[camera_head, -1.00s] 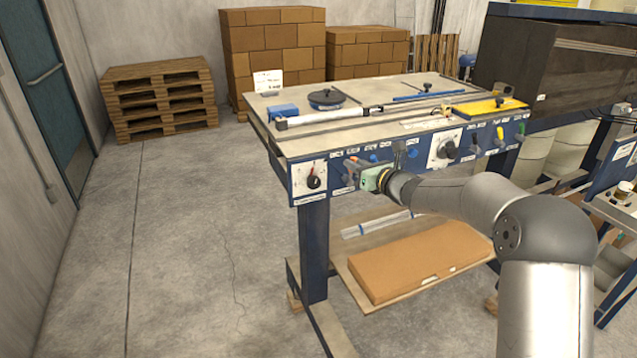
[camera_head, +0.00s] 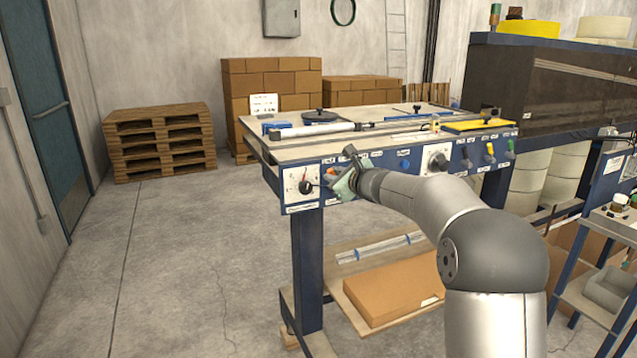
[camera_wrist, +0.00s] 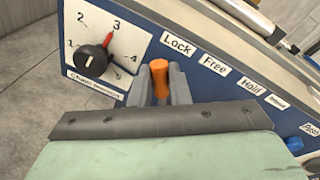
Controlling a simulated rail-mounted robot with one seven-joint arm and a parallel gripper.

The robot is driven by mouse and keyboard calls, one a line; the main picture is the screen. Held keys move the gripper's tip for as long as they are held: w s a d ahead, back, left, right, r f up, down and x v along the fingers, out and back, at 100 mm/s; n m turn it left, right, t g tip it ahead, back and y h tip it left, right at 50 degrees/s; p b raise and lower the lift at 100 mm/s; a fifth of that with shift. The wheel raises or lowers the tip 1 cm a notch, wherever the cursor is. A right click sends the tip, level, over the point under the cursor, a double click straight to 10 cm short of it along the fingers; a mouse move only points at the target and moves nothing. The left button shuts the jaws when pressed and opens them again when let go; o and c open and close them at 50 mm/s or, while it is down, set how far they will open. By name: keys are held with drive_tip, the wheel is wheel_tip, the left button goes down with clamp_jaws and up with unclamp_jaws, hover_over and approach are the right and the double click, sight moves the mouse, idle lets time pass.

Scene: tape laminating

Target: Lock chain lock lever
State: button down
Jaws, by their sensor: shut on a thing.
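The chain lock lever shows its orange tip (camera_wrist: 160,80) between the two grey fingers of my gripper (camera_wrist: 160,88) in the wrist view. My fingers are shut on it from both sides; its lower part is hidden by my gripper. The lever stands just left of and below the "Lock" label (camera_wrist: 177,44); the "Free" and "Hold" labels are further right. In the head view, my gripper (camera_head: 345,182) is at the left part of the blue front panel (camera_head: 381,163), and my wrist partly covers the lever there.
A black dial with a red pointer (camera_wrist: 93,58) on a numbered white plate is close left of my gripper. A blue knob (camera_head: 403,164), a second dial (camera_head: 438,162) and several coloured levers are further right. A cardboard box (camera_head: 390,290) lies on the lower shelf.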

idle(0.4)
drive_tip(key=c, duration=1.6)
unclamp_jaws()
drive_tip(key=shift+c, duration=0.2)
drive_tip(key=shift+s, duration=0.1)
drive_tip(key=b+v, duration=0.2)
drive_tip(key=v, duration=1.5)
drive_tip(key=shift+s, duration=0.15)
